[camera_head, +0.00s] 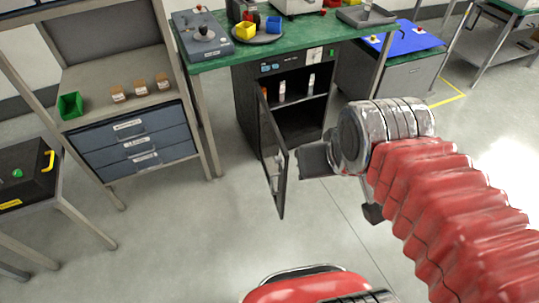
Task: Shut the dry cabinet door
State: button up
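The dry cabinet (292,62) is a dark cabinet under the green-topped bench, with a control panel at its top. Its glass door (272,157) stands open, swung out toward me from the left side of the opening. Small bottles (282,90) stand on the shelf inside. My gripper (312,161) is just right of the door's free edge in the picture, in front of the opening. Whether it touches the door, and whether its fingers are open or shut, I cannot tell. My wrist hides part of the cabinet's lower right.
A bench leg (205,125) and a unit of blue-grey drawers (135,145) stand left of the door. A dark box on a stand (25,172) is at far left. A grey cabinet with a blue mat (405,40) is at right. The floor (200,240) in front is clear.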

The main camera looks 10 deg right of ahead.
aim_at(280, 200)
jog(key=u, duration=0.05)
jog(key=i, duration=1)
jog(key=u, duration=0.1)
jog(key=k, duration=0.65)
jog(key=u, duration=0.65)
jog(key=k, duration=0.65)
jog(key=u, duration=0.2)
jog(key=i, duration=1.3)
jog(key=u, duration=0.6)
